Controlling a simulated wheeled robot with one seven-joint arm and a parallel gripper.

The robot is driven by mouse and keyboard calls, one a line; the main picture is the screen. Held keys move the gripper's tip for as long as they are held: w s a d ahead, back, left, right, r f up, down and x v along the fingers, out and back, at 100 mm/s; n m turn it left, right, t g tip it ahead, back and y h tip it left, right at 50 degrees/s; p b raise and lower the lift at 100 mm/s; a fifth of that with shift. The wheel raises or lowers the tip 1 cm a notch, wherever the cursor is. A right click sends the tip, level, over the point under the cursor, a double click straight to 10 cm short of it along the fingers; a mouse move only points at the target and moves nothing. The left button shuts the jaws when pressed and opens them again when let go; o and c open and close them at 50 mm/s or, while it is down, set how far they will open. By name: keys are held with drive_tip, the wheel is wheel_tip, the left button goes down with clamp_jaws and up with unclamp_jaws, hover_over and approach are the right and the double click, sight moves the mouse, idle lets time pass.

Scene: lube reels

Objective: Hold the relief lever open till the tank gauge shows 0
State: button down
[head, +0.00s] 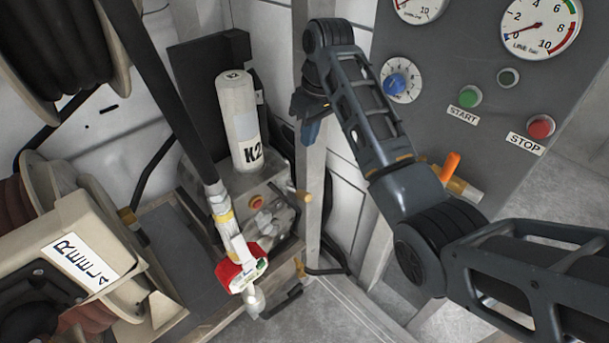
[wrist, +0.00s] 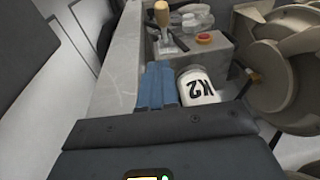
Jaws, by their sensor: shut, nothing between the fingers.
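My gripper (head: 312,118) hangs fingers-down beside the K2 cylinder in the head view, apart from any lever. Its blue fingers (wrist: 158,86) are together and empty in the wrist view. A lever with a tan wooden knob (wrist: 162,14) stands on the grey unit beside a red button; a tan knob (head: 302,197) shows by that unit in the head view. An orange handle (head: 450,166) sits on a brass fitting at the panel's lower edge. I cannot tell which is the relief lever. A partly cut-off gauge (head: 420,8) and the line gauge (head: 540,24) are on the panel; the tank gauge is not identifiable.
The white K2 cylinder (head: 237,115) stands on the grey unit (head: 225,190). A hose with a red-and-white nozzle (head: 238,270) hangs in front. Reel 4 (head: 85,260) is at left. The panel has a blue dial (head: 397,84), green START (head: 470,97) and red STOP (head: 541,126). A pale post stands behind my gripper.

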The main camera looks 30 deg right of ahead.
drive_tip(key=p, duration=0.1)
hover_over(302, 190)
drive_tip(key=f, duration=1.2)
drive_tip(key=shift+w+d+f, duration=0.1)
drive_tip(key=shift+d+f, duration=0.1)
drive_tip(key=shift+d, duration=0.1)
drive_tip(key=shift+s+f, duration=0.25)
drive_tip(key=shift+f, duration=0.35)
drive_tip(key=shift+s+f, duration=0.1)
